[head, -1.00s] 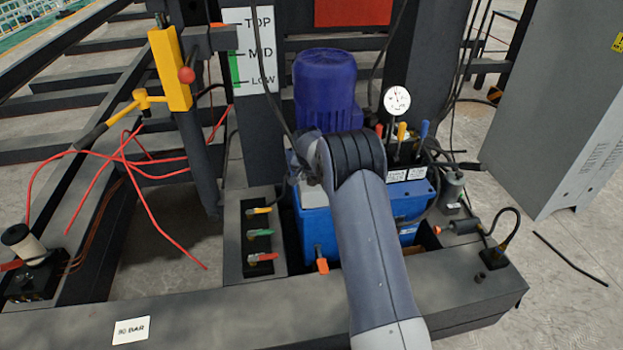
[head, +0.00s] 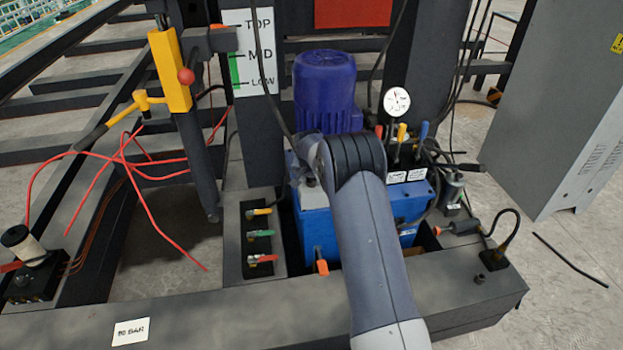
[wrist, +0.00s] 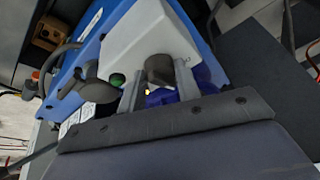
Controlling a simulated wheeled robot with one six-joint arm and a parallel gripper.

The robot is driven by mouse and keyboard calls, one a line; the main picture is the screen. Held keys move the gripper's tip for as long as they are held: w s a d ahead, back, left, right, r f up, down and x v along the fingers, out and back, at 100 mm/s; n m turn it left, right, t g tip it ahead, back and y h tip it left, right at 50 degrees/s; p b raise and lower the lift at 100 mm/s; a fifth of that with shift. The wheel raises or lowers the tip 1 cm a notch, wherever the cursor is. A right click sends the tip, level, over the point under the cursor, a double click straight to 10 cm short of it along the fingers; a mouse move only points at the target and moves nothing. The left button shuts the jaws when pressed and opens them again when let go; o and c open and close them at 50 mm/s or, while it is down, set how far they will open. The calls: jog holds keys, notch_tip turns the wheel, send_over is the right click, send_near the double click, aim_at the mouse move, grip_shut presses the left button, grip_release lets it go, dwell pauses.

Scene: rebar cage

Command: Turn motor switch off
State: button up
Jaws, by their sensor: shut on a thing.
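A pale grey switch box (wrist: 147,38) sits on a blue housing (wrist: 83,64) in the wrist view. A dark rotary knob (wrist: 160,68) on its face stands between the fingers of my gripper (wrist: 158,82), which is shut on it. I take this knob for the motor switch, but I cannot read its marking or setting. A green round button (wrist: 118,79) and another dark knob-like part (wrist: 92,88) are to the left of the fingers. In the head view my arm hides the gripper and the knob, in front of the blue motor (head: 326,88).
The blue hydraulic tank (head: 408,208) carries a gauge (head: 397,101) and several coloured levers (head: 402,134) right of my arm. Valves with yellow, green and red handles (head: 261,234) stand to the left. A grey cabinet (head: 560,120) is at the right. Thin cables hang close to the arm.

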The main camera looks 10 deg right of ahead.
jog(key=n+y, duration=0.1)
jog(key=n, duration=0.2)
jog(key=shift+d, duration=0.2)
jog(key=shift+d+n+y, duration=0.1)
jog(key=shift+n+y, duration=0.8)
jog(key=shift+n, duration=1)
jog(key=o, duration=0.7)
jog(key=shift+r, duration=0.1)
jog(key=p+v, duration=0.1)
jog(key=v, duration=0.9)
jog(key=shift+s+r, duration=0.1)
jog(key=shift+r, duration=0.2)
